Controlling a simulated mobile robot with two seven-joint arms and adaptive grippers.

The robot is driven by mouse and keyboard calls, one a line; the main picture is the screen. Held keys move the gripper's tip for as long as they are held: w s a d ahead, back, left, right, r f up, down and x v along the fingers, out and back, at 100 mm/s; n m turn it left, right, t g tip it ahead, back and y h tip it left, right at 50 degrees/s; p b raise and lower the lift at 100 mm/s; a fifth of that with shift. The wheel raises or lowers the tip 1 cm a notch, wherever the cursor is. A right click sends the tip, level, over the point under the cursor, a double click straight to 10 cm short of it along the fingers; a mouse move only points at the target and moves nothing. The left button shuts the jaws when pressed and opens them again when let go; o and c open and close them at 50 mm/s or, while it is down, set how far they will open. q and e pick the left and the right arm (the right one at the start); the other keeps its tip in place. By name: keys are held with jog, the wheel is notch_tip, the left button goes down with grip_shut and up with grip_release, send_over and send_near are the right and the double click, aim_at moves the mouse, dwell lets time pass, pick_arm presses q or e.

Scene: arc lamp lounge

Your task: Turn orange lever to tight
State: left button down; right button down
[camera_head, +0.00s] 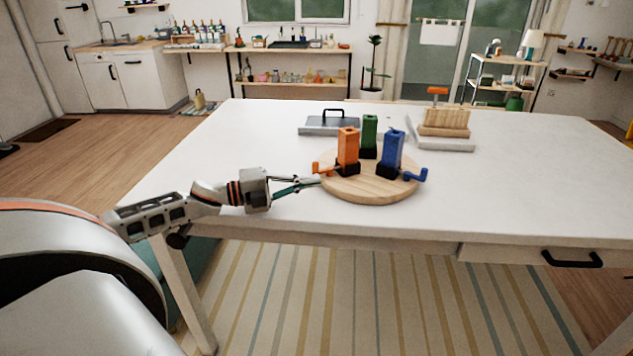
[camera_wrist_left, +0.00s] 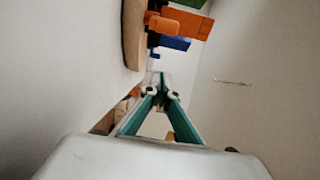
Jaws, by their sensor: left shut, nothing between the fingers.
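The orange lever (camera_head: 320,169) sticks out to the left at the foot of the upright orange block (camera_head: 348,146), which sits in a black base on a round wooden board (camera_head: 368,191). My left gripper (camera_head: 317,181) is shut and empty, its tips just below the lever in the head view, near the board's left edge. In the left wrist view the orange lever (camera_wrist_left: 161,23) and orange block (camera_wrist_left: 190,24) lie beyond the shut fingertips (camera_wrist_left: 158,78), with a visible gap. The lever's exact angle is hard to tell. My right gripper is out of view.
A green block (camera_head: 369,133) and a blue block (camera_head: 392,149) with a blue lever (camera_head: 417,175) stand on the same board. Behind are a grey tray with a black handle (camera_head: 333,123) and a wooden block (camera_head: 445,121). The white table (camera_head: 540,190) is clear at right.

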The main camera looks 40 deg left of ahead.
pick_arm(q)
jog(key=s+a, duration=0.1)
jog(key=a, duration=0.1)
jog(key=s+a, duration=0.1)
jog(key=a, duration=0.1)
jog(key=s+a, duration=0.1)
jog(key=a, duration=0.1)
jog(key=shift+s+a+f, duration=0.1)
jog(key=shift+s+f, duration=0.1)
jog(key=shift+f, duration=0.05)
jog(key=shift+s+a, duration=0.25)
jog(key=shift+a, duration=0.25)
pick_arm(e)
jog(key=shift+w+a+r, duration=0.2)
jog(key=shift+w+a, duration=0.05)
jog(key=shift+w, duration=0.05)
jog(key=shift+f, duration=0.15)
